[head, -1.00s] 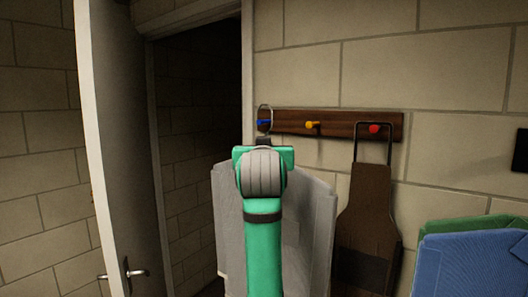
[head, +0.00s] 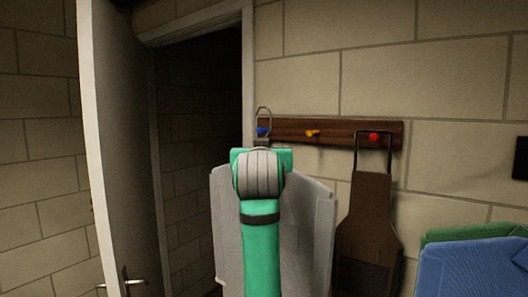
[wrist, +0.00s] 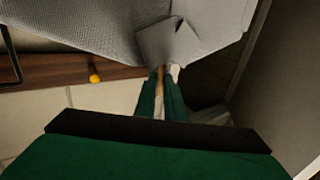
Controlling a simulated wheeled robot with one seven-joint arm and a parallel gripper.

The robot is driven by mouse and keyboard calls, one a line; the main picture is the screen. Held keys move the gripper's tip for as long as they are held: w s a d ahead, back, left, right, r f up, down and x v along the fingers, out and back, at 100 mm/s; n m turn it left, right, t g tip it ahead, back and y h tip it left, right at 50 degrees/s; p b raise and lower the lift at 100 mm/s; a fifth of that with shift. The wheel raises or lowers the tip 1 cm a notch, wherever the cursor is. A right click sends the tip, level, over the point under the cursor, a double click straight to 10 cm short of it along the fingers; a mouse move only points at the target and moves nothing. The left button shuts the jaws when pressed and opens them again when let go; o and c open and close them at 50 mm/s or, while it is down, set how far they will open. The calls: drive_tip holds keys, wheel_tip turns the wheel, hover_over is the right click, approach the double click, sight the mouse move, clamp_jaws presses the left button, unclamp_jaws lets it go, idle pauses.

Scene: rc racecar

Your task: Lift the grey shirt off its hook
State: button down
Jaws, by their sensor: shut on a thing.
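The grey shirt (head: 310,230) hangs at the left end of a wooden hook board (head: 345,132), with a wire hanger loop (head: 264,113) above its collar. The blue hook (head: 262,131) shows within the lower part of the loop; I cannot tell whether they touch. In the head view my arm covers the shirt's middle and hides my fingers. In the wrist view my gripper (wrist: 166,73) has its green fingers close together at the collar of the grey shirt (wrist: 165,42), with a narrow tan strip showing between them.
A yellow hook (head: 312,133) is bare. Blue (head: 475,270) and green (head: 440,234) garments are at lower right. An open white door (head: 115,160) and dark doorway are at left.

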drive_tip(key=s+a, duration=0.4)
drive_tip(key=s, duration=0.2)
drive_tip(key=shift+s+a, duration=0.35)
drive_tip(key=shift+s, duration=0.05)
idle(0.8)
